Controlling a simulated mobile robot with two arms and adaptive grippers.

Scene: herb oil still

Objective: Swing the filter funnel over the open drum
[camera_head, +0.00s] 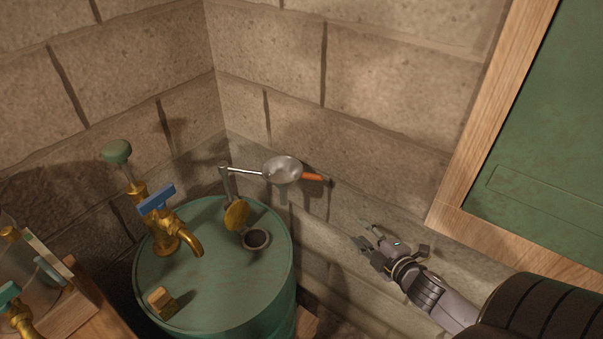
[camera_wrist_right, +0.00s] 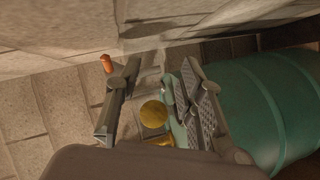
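The filter funnel (camera_head: 283,169) is a round metal bowl on a thin swing arm from an upright post (camera_head: 227,184) at the drum's back edge. Its orange handle (camera_head: 314,177) points right; the funnel hangs to the right of the opening, near the wall. The handle also shows in the wrist view (camera_wrist_right: 107,63), beside one finger. The green drum (camera_head: 210,285) has an open round hole (camera_head: 257,239) with a brass cap (camera_head: 237,214) tipped up beside it. My right gripper (camera_head: 367,239) is open and empty, right of the handle and apart from it. My left gripper is out of view.
A brass tap with a blue lever (camera_head: 156,199) and a green knob (camera_head: 117,151) stand at the drum's left. A wooden block (camera_head: 161,302) lies on the lid. Stone walls close in behind; a wood-framed green panel (camera_head: 545,130) is at right.

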